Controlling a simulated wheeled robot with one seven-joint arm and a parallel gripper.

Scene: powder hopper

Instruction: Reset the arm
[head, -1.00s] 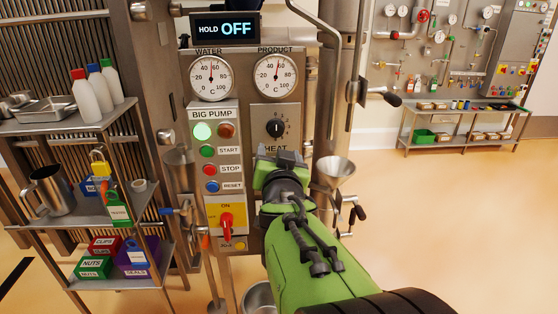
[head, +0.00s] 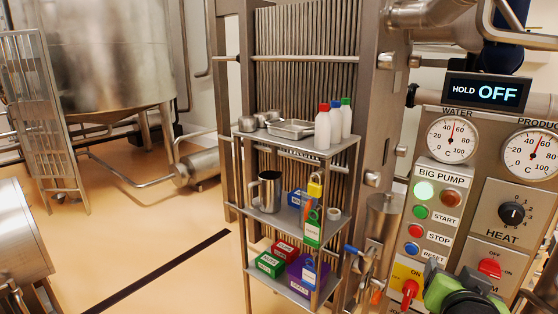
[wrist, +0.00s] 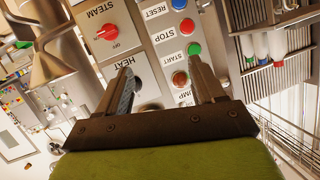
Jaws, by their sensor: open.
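In the wrist view my gripper (wrist: 160,85) is open and empty, its two fingers spread in front of the control panel (wrist: 150,45). The view is turned over, so the panel lettering reads upside down. In the head view my green arm (head: 465,295) shows only at the lower right corner, in front of the panel's lower part. The fingers are not visible there. The HEAT knob (head: 511,214) and the STOP button (head: 415,231) show clear of the arm. I cannot tell whether the fingers touch the panel.
A steel shelf (head: 290,145) with bottles, a jug and coloured boxes stands left of the panel. A large tank (head: 105,60) and a leaning metal rack (head: 45,110) stand at the left. The floor (head: 120,235) between is mostly open.

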